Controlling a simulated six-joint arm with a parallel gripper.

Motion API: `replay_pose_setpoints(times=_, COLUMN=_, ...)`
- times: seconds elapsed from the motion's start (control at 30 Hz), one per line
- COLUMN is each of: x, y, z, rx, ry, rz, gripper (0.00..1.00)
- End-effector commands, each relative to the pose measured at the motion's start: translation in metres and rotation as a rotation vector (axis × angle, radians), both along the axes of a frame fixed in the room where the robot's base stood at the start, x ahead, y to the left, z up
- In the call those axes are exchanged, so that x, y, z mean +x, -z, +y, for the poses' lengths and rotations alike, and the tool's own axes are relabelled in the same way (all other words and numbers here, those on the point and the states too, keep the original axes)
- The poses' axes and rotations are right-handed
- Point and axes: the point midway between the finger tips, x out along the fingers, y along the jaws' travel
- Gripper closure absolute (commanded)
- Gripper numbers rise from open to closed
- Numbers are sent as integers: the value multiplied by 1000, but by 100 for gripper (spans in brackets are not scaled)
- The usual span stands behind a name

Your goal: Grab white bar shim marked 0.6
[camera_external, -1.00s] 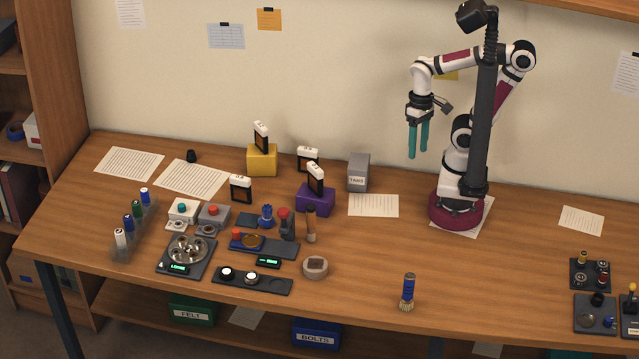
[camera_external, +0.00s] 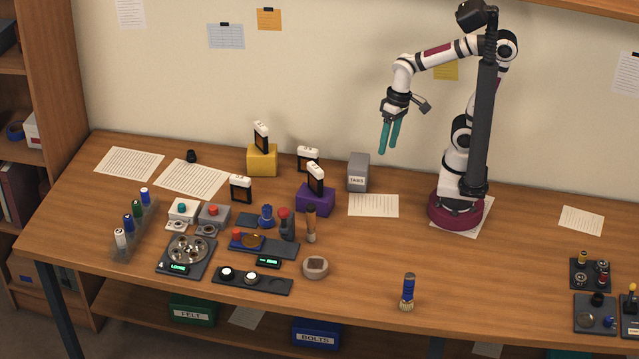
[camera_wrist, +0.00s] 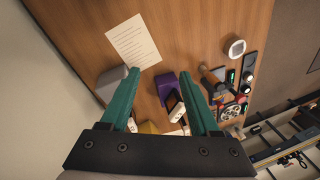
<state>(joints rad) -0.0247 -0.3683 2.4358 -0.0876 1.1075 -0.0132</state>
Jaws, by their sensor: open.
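Several upright black pieces with white bar tops stand at the back middle of the table; their marks are too small to read. One (camera_external: 261,137) is on a yellow block (camera_external: 262,162). Another (camera_external: 315,179) is on a purple block (camera_external: 315,203), and it also shows in the wrist view (camera_wrist: 177,112). A third (camera_external: 307,159) is behind the purple block, and one more (camera_external: 240,189) is left of it. My gripper (camera_external: 387,150) is open and empty, in the air above and right of these pieces. Its teal fingers frame the purple block in the wrist view (camera_wrist: 160,75).
A grey box (camera_external: 358,172) stands right of the purple block, near a paper sheet (camera_external: 373,206). Front left are dark trays (camera_external: 252,281), a scale (camera_external: 186,256) and a row of markers (camera_external: 133,222). A blue cylinder (camera_external: 408,291) stands alone at the front.

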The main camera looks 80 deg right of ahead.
Motion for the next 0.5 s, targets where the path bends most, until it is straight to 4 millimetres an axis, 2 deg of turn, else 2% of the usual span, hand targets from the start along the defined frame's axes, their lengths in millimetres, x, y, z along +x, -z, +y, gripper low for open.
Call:
replay_pose_setpoints(times=0.03, x=55, y=2, z=9, rx=1, ry=-48, rz=-96, gripper=38)
replay_pose_setpoints(times=0.07, x=96, y=3, z=15, rx=-1, ry=-74, rz=-179, gripper=38)
replay_pose_setpoints(times=0.1, x=150, y=7, z=23, rx=-12, ry=-102, rz=-293, gripper=38)
replay_pose_setpoints(times=0.17, x=227, y=18, z=35, rx=-47, ry=-127, rz=-460, gripper=38)
replay_pose_setpoints(times=0.2, x=273, y=27, z=40, rx=-83, ry=-132, rz=-567, gripper=38)
replay_pose_setpoints(times=0.23, x=303, y=35, z=43, rx=-116, ry=-133, rz=-641, gripper=38)
replay_pose_setpoints(times=0.3, x=359, y=55, z=46, rx=-205, ry=-129, rz=-788, gripper=38)
replay_pose_setpoints(times=0.33, x=376, y=64, z=47, rx=-245, ry=-125, rz=-839, gripper=38)
replay_pose_setpoints(times=0.4, x=403, y=80, z=45, rx=-332, ry=-118, rz=-933, gripper=38)
replay_pose_setpoints(times=0.5, x=422, y=94, z=43, rx=-418, ry=-111, rz=-1009, gripper=38)
